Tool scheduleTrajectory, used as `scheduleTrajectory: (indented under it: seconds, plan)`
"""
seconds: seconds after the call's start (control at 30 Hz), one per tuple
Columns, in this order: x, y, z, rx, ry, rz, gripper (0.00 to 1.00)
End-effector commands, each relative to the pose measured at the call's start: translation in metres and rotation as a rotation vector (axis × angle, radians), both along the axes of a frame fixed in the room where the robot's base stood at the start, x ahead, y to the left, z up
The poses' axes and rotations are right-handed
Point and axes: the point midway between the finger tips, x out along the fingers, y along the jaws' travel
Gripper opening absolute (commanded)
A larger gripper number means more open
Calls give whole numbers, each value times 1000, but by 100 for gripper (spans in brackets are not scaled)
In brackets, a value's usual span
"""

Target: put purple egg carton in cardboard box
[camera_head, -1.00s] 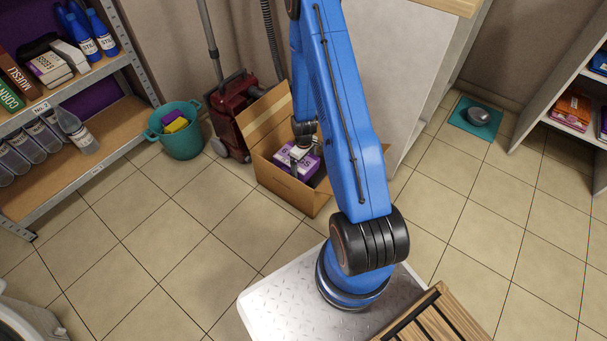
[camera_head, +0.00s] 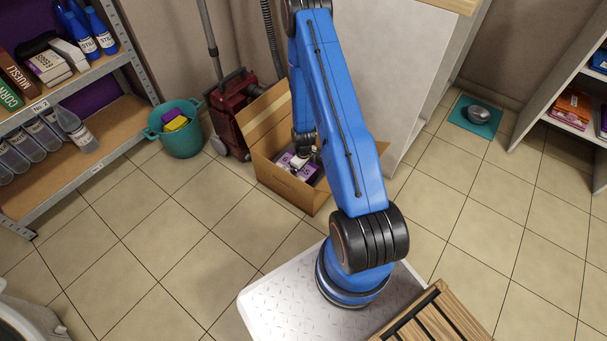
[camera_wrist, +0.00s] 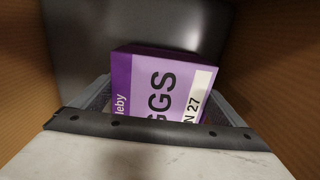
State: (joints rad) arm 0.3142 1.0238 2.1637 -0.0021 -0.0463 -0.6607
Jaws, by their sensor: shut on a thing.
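The purple egg carton (camera_head: 308,171) is inside the open cardboard box (camera_head: 284,185) in the head view, low between its walls and partly hidden by my arm. My gripper (camera_head: 299,160) reaches down into the box and is shut on the carton. In the wrist view the carton (camera_wrist: 165,85) shows its purple and lilac label with "GGS" readable, between the fingers of my gripper (camera_wrist: 160,108). Brown cardboard walls (camera_wrist: 275,75) stand on both sides of it. Whether the carton touches the box floor cannot be told.
A dark grey surface (camera_wrist: 90,50) lies beyond the carton in the wrist view. A red vacuum cleaner (camera_head: 232,108) and a teal bucket (camera_head: 178,140) stand left of the box. A white cabinet (camera_head: 395,70) is behind it. The tiled floor in front is clear.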

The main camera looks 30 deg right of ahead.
Motion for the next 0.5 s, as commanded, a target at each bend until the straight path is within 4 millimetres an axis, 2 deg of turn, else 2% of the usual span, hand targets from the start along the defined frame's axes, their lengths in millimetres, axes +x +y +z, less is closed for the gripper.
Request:
scheduleTrajectory:
  seconds: [0.13, 0.17, 0.5]
  plan:
    - [0, 0, -3, 1, 1, 0, 72]
    - [0, 0, -3, 0, 1, 0, 98]
    - [0, 0, 2, -1, -1, 0, 100]
